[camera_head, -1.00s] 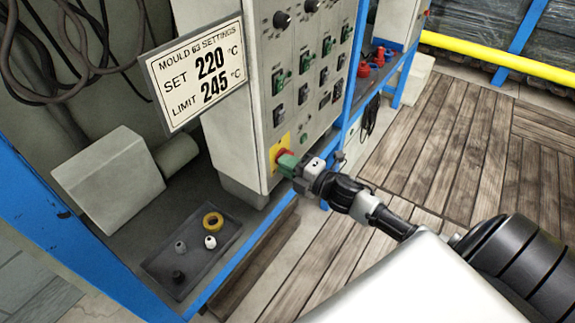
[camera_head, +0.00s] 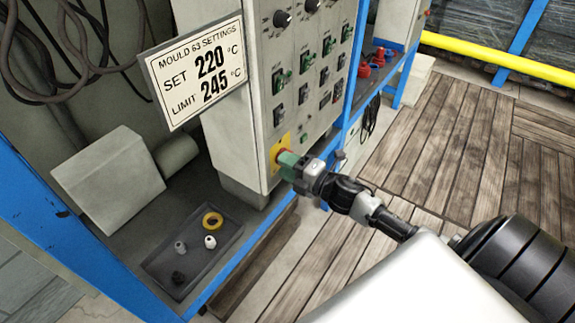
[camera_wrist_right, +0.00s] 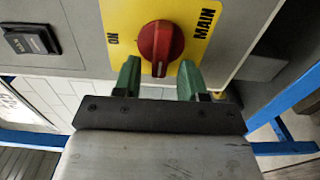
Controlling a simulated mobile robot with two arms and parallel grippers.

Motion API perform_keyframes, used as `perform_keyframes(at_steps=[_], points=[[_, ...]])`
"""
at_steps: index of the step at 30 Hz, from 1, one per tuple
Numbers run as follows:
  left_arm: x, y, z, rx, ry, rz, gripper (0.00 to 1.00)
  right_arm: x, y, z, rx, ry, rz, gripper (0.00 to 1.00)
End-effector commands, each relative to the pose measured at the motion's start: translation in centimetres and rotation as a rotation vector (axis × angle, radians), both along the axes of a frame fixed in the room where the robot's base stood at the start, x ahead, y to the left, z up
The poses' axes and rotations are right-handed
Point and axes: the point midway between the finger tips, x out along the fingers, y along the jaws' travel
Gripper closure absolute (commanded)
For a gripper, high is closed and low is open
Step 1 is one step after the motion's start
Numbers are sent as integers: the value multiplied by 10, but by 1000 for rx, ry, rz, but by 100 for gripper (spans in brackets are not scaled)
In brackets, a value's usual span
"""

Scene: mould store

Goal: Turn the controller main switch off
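The controller cabinet (camera_head: 232,135) is a tall pale box with rows of switches. The main switch is a red rotary knob (camera_wrist_right: 160,42) on a yellow plate (camera_wrist_right: 121,18) low on its front; the plate also shows in the head view (camera_head: 275,157). The plate reads ON and MAIN; the knob's ridge runs roughly up-down in the wrist view. My right gripper (camera_head: 287,162) is at the knob, its green fingers apart on either side of it. Contact cannot be told. In the head view the fingers hide most of the knob. My left gripper is out of view.
A sign (camera_head: 196,72) reads SET 220 °C, LIMIT 245 °C. Other switches (camera_head: 279,80) sit above the yellow plate. A dark tray (camera_head: 157,268) holds a yellow ring and small parts, below left. A blue frame post (camera_head: 225,283) runs below the cabinet. The plank floor (camera_head: 450,150) is clear.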

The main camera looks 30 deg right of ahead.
Motion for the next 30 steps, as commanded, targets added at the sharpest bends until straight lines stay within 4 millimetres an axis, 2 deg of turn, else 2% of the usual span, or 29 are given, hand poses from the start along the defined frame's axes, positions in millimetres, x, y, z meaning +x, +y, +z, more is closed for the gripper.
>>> perform_keyframes(at_steps=[8, 11, 21, 25, 30], points=[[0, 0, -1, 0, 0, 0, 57, -5, -2, -1, 1, 2, 0, 58], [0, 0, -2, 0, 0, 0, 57, -17, -7, -2, 2, 3, 0, 58], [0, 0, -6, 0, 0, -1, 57, -76, -31, -1, 2, 3, 0, 58], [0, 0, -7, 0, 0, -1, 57, -91, -37, -1, 2, 2, -1, 58], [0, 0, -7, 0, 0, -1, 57, -99, -41, 0, 1, 0, 0, 58]])
